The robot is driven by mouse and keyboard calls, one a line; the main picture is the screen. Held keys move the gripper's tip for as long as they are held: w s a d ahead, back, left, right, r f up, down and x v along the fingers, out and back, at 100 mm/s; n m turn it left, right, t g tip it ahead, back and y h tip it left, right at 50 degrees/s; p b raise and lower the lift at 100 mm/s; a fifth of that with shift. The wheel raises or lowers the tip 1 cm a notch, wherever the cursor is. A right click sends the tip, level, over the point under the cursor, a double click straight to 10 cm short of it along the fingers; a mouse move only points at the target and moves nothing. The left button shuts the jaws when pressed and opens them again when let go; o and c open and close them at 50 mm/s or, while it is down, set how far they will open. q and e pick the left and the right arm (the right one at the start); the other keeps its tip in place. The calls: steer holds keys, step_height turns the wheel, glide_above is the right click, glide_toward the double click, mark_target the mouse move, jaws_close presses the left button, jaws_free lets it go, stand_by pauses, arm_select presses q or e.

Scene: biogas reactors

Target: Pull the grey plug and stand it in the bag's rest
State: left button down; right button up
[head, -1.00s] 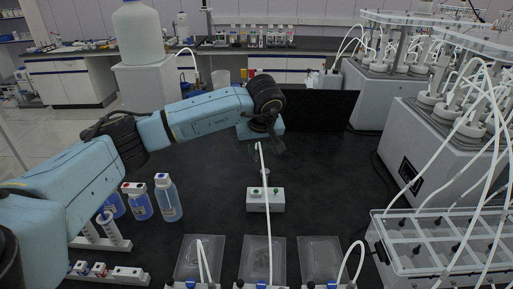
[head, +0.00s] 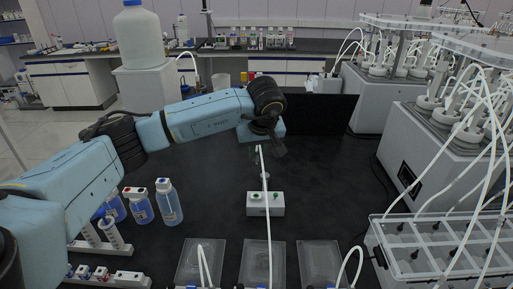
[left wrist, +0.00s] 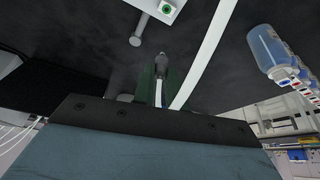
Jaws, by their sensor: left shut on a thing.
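My left gripper (head: 262,149) is above the black bench, beyond a small white block. In the left wrist view its dark green fingers (left wrist: 146,84) are shut on the grey plug (left wrist: 160,63). A white tube (left wrist: 158,93) shows below the plug between the fingers. In the head view a white tube (head: 266,215) runs from the gripper past the white block (head: 265,204) toward the middle clear bag (head: 262,262). The block has green-ringed spots on top and also shows in the left wrist view (left wrist: 158,8). I cannot tell which part is the rest. My right gripper is out of view.
Other clear bags lie left (head: 201,262) and right (head: 320,262) of the middle one. Bottles (head: 168,204) and racks (head: 112,234) stand at left. A divided tray (head: 440,245) and a grey machine (head: 440,150) with many tubes are at right.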

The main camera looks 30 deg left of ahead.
arm_select(q)
steer(key=s+d+p, duration=0.4)
steer(key=s+d, duration=1.6)
steer(key=shift+s, duration=0.3)
stand_by(0.8)
